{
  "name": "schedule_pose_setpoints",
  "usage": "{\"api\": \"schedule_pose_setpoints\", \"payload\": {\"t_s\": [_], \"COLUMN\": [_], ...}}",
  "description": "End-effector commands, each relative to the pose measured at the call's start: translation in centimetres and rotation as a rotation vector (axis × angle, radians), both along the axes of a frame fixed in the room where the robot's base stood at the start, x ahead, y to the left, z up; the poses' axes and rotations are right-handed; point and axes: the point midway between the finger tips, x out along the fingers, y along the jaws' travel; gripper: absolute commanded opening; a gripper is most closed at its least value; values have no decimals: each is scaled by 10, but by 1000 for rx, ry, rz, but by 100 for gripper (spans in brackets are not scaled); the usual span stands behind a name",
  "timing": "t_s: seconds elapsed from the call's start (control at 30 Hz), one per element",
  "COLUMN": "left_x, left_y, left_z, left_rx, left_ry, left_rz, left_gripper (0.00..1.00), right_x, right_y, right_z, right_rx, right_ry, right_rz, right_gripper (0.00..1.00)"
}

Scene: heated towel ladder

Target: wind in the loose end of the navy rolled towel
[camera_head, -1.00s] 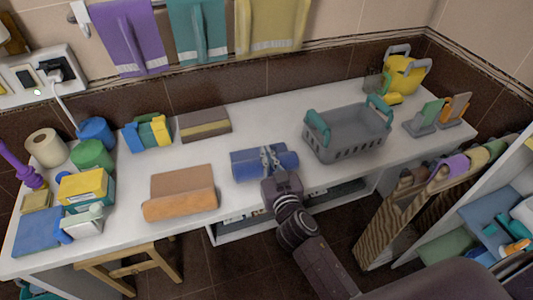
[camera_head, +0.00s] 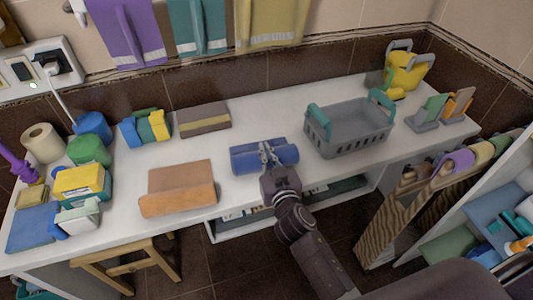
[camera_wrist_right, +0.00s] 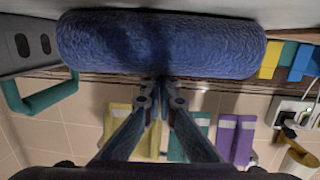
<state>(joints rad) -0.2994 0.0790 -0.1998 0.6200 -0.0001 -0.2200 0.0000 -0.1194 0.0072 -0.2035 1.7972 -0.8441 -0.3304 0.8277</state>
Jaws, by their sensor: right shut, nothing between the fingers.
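The navy rolled towel (camera_head: 284,154) lies on the white counter, left of the grey basket. In the right wrist view it is a thick blue roll (camera_wrist_right: 110,45) across the top of the picture. I cannot make out a separate loose end. My right gripper (camera_head: 267,153) reaches over the roll from the front, with its fingers across the roll's middle. In the wrist view the fingertips (camera_wrist_right: 160,84) are close together at the roll's edge with nothing between them. I cannot tell whether they touch it. My left gripper is not in view.
A grey basket with teal handles (camera_head: 345,132) stands right of the roll. A tan folded towel (camera_head: 178,187) lies to the left, and a brown and yellow block (camera_head: 204,119) behind. Bare counter (camera_head: 255,120) shows behind the roll. Towels hang on the wall (camera_head: 270,22).

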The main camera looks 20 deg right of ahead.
Motion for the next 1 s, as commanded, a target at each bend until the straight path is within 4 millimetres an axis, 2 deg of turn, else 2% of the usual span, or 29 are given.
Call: {"api": "schedule_pose_setpoints", "payload": {"t_s": [0.47, 0.77, 1.0], "left_x": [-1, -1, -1], "left_y": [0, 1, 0], "left_z": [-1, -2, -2], "left_rx": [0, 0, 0], "left_ry": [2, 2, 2], "left_rz": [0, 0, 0], "left_gripper": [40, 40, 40], "right_x": [8, 25, 26], "right_y": [-1, -2, -2], "right_z": [-5, -6, -5], "right_rx": [0, 0, 0], "right_ry": [10, 11, 10], "right_rz": [-3, -3, -3], "right_gripper": [0, 0, 0]}}
